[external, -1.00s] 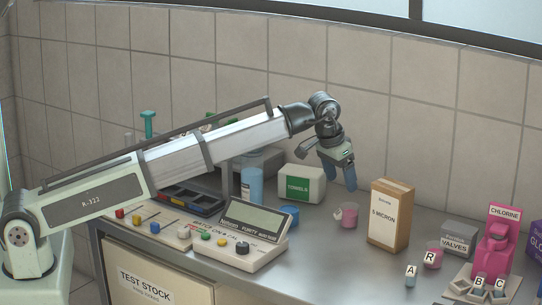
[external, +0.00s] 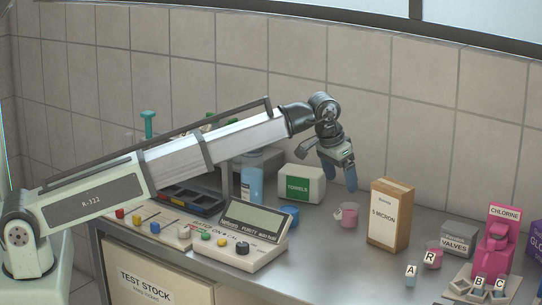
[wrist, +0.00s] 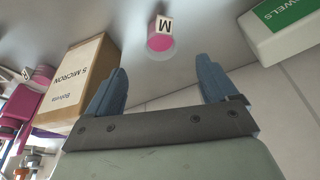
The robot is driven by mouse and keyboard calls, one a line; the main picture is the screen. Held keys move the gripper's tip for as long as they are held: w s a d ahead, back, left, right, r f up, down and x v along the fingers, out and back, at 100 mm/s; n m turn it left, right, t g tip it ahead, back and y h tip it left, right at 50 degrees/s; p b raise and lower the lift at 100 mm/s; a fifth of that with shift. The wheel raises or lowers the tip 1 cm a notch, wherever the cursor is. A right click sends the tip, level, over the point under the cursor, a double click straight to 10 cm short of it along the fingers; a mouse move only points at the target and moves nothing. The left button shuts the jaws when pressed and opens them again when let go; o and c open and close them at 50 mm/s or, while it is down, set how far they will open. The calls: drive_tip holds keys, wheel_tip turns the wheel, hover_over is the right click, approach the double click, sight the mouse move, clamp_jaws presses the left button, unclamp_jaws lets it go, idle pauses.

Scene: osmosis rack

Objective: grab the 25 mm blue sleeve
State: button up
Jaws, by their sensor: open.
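A blue cup-like piece (external: 290,215) stands on the bench behind the purity meter. A smaller pale blue piece marked A (external: 411,280) stands at the front right. No size can be read on either, so I cannot tell which is the 25 mm blue sleeve. My gripper (external: 340,180) hangs above the bench, its blue fingers pointing down, to the right of the towels box. In the wrist view my gripper (wrist: 160,78) is open with nothing between its fingers. A pink piece marked M (wrist: 160,40) shows beyond the fingertips; neither blue piece is clearly seen there.
The towels box (external: 302,185) is behind the blue piece; the purity meter (external: 245,250) is in front. The 5 micron box (external: 391,222) stands right of the pink piece (external: 348,217). A pink R piece (external: 431,262), valves box (external: 459,240) and chlorine bottle (external: 497,250) stand at right.

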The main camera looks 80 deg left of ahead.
drive_tip(key=r+n+g+y, duration=0.1)
drive_tip(key=n+y, duration=0.2)
drive_tip(key=n, duration=0.5)
hover_over(289, 209)
drive_tip(key=s+d, duration=0.3)
drive_tip(key=d, duration=0.1)
drive_tip(key=x, duration=0.8)
drive_tip(key=shift+w, duration=0.25)
drive_tip(key=shift+d+x, duration=0.15)
drive_tip(key=shift+x, duration=1.1)
drive_tip(key=shift+d+x, duration=0.1)
drive_tip(key=shift+x, duration=1.15)
drive_tip(key=shift+f, duration=0.1)
